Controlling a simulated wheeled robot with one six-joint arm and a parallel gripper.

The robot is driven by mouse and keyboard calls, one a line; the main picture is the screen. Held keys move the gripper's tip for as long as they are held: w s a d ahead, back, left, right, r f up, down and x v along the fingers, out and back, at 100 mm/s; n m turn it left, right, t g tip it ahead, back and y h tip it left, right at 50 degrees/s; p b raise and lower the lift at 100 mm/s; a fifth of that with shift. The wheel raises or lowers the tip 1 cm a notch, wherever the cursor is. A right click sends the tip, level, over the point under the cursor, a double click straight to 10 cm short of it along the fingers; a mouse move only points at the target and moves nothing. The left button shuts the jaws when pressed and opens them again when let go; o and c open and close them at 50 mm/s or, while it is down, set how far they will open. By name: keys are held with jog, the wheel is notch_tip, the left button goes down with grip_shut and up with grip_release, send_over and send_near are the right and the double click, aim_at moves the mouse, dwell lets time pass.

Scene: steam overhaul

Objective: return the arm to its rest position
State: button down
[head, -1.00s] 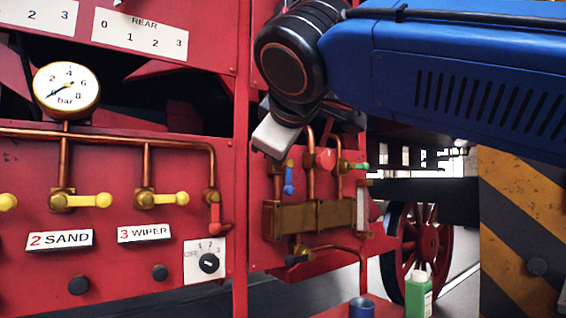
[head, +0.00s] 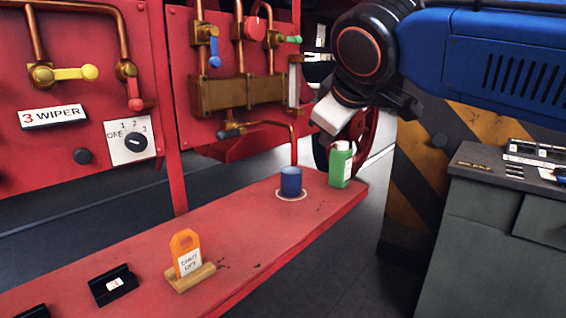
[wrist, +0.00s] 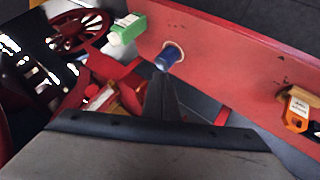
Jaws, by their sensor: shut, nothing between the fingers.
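My arm's blue link (head: 490,60) and black joint (head: 362,50) fill the upper right of the head view. A pale block (head: 332,115) at the arm's lower end hangs in front of a red wheel, above the bench. In the wrist view my gripper (wrist: 161,85) is shut and empty, its narrow dark fingers pointing away from the camera. The tips overlap the picture just below a blue cup, but I cannot tell the distance. The fingers are not clearly seen in the head view.
A red bench (head: 225,245) holds the blue cup (head: 291,182), a green bottle (head: 341,165) and an orange tag (head: 186,250) in a wooden stand. The red valve panel (head: 75,110) stands behind it. A striped post (head: 425,180) and grey cabinet (head: 490,220) are at right.

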jog(key=s+d+f+m+g+h, duration=0.1)
jog(key=s+d+f+m+g, duration=0.2)
jog(key=d+f, duration=0.5)
jog(key=s+d+f+m, duration=0.2)
jog(key=s+d+f, duration=0.35)
jog(key=f, duration=0.35)
jog(key=s+d+f+m+g, duration=0.1)
jog(key=s+d+f+m, duration=0.1)
jog(key=s+f, duration=0.3)
jog(key=s+d+f+m+g, duration=0.1)
jog(key=s+d+f+m, duration=0.2)
jog(key=f, duration=0.8)
jog(key=shift+s+d, duration=0.7)
jog(key=shift+s, duration=0.25)
